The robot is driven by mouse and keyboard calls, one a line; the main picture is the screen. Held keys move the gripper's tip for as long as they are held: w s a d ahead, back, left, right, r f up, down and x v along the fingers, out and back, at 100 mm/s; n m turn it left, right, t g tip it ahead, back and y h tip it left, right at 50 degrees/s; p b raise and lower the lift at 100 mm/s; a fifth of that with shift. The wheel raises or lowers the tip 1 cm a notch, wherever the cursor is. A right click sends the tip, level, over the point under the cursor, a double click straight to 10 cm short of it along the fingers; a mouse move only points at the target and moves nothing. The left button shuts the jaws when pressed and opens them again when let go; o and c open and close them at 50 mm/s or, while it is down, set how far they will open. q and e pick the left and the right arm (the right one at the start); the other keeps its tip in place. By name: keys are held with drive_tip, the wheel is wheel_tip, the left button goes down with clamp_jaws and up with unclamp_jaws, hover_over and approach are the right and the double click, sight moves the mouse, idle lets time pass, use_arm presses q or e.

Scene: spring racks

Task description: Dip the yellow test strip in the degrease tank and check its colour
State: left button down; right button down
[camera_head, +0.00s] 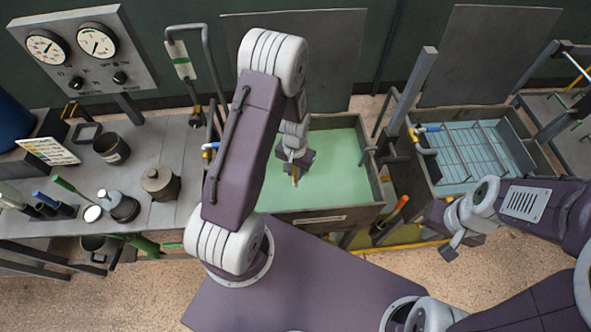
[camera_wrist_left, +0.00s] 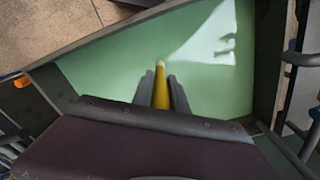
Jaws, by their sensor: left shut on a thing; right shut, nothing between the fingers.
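My left gripper (camera_head: 294,172) is over the tank of green liquid (camera_head: 345,180) in the middle of the head view. It is shut on the yellow test strip (camera_wrist_left: 160,88), which points down toward the liquid between the two dark fingers. The strip's tip looks pale in the left wrist view; whether it touches the liquid I cannot tell. The green liquid (camera_wrist_left: 110,75) fills most of the left wrist view. My right gripper (camera_head: 450,246) is shut and empty, in front of the tank with blue liquid. A colour chart card (camera_head: 48,151) stands at the left.
A bench on the left holds a lidded pot (camera_head: 160,182), a dark cup (camera_head: 111,148) and several handled tools. A second tank (camera_head: 480,155) with blue liquid and a wire rack stands to the right. A gauge panel (camera_head: 82,50) is at the back left.

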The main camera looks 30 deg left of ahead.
use_arm(q)
wheel_tip(320, 180, down, 14)
drive_tip(key=b, duration=1.1)
drive_tip(key=shift+r, duration=0.15)
drive_tip(key=shift+d+r, duration=0.1)
idle(1.1)
wheel_tip(320, 180, up, 16)
drive_tip(key=p, duration=1.4)
drive_tip(key=shift+r, duration=0.1)
drive_tip(key=shift+f, duration=0.25)
